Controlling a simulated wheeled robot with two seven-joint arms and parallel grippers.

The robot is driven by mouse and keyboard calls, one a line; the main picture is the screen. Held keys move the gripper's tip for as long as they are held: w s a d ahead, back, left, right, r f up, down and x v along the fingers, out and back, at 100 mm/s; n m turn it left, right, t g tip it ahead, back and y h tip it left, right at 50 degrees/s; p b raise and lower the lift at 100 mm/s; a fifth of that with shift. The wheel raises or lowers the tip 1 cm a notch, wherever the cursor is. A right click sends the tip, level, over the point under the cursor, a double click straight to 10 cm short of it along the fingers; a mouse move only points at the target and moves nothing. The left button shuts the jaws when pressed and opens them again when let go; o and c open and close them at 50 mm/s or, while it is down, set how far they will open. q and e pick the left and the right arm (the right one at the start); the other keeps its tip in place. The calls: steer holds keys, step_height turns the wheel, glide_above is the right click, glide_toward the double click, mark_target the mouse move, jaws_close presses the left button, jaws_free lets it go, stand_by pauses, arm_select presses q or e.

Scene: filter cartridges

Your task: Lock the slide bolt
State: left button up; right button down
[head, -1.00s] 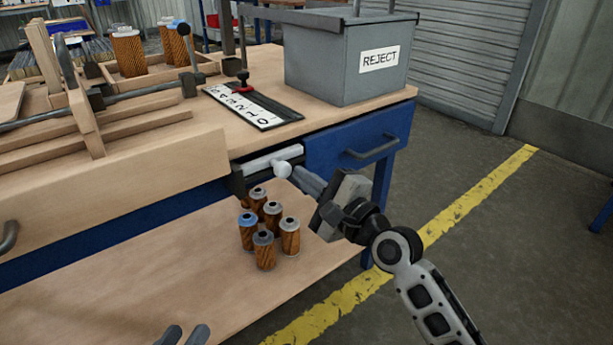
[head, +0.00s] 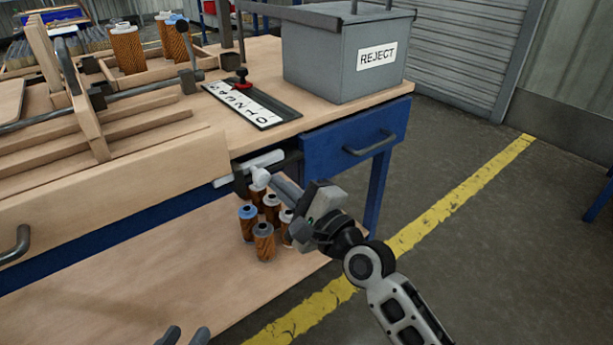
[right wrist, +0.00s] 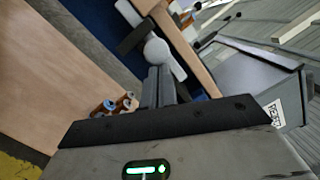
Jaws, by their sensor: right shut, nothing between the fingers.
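The slide bolt is a white bar (head: 275,158) with a round white knob (head: 261,178), mounted at the bench front beside the blue drawer. The bar runs through a dark bracket (head: 240,182), and its left end sticks out left of it. The knob also shows in the right wrist view (right wrist: 157,51). My right gripper (head: 277,186) is shut and empty, its fingertips at the knob; I cannot tell whether they touch. My left gripper (head: 184,337) shows only its fingertips at the bottom edge, apart and empty.
Several brown filter cartridges (head: 263,243) stand on the lower shelf (head: 190,285) below the bolt. The blue drawer (head: 350,140) with a dark handle is right of it. A grey REJECT bin (head: 325,65) and a lettered strip (head: 240,103) are on the bench top.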

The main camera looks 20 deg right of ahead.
arm_select(q)
steer(key=shift+w+d+r+n+t+h+b, duration=0.3)
steer(key=shift+d+r+n+h+b, duration=0.15)
steer(key=shift+b, duration=0.8)
arm_select(e)
steer(key=s+d+f, duration=0.3)
steer(key=s+d, duration=0.4)
steer(key=s, duration=0.1)
steer(key=shift+s+d, duration=0.15)
steer(key=shift+d, duration=0.2)
